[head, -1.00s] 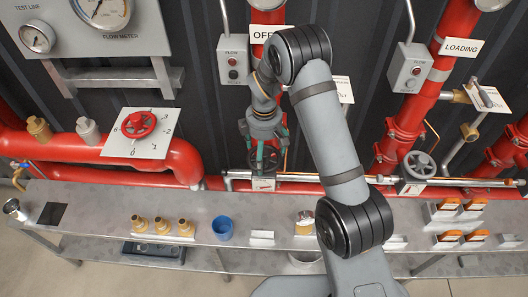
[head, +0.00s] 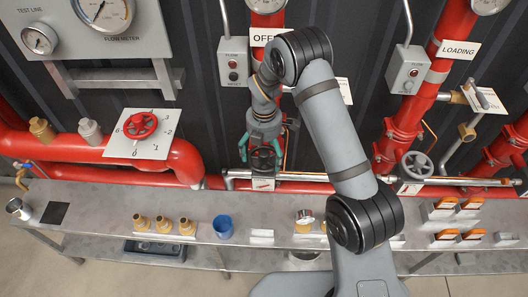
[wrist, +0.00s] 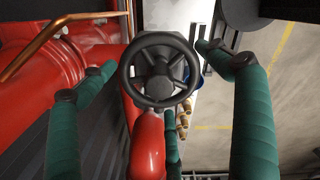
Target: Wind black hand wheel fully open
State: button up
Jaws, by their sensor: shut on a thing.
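The black hand wheel (head: 263,163) sits low on the red pipe left of centre in the head view, just below my gripper (head: 266,148). In the wrist view the wheel (wrist: 158,71) faces the camera, with its rim, spokes and hub clear. My green fingers (wrist: 155,62) stand spread around it, one on the left, one on the right and one below. My gripper is shut on the wheel, with its fingertips close at the rim's sides; the exact contact points are hard to see.
A red hand wheel (head: 140,126) on a numbered plate is at the left. A steel bench (head: 110,205) below holds brass fittings (head: 164,225) and a blue cup (head: 223,227). A copper pipe (wrist: 60,38) passes near my left finger.

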jog(key=shift+w+r, duration=0.1)
jog(key=shift+w, duration=0.1)
jog(key=n+p, duration=0.1)
jog(key=n, duration=0.3)
jog(key=shift+r, duration=0.1)
jog(key=n, duration=0.4)
jog(key=shift+n+p, duration=0.3)
jog(key=o, duration=1.1)
jog(key=shift+d+f, duration=0.1)
jog(key=shift+f, duration=0.1)
jog(key=shift+s, duration=0.1)
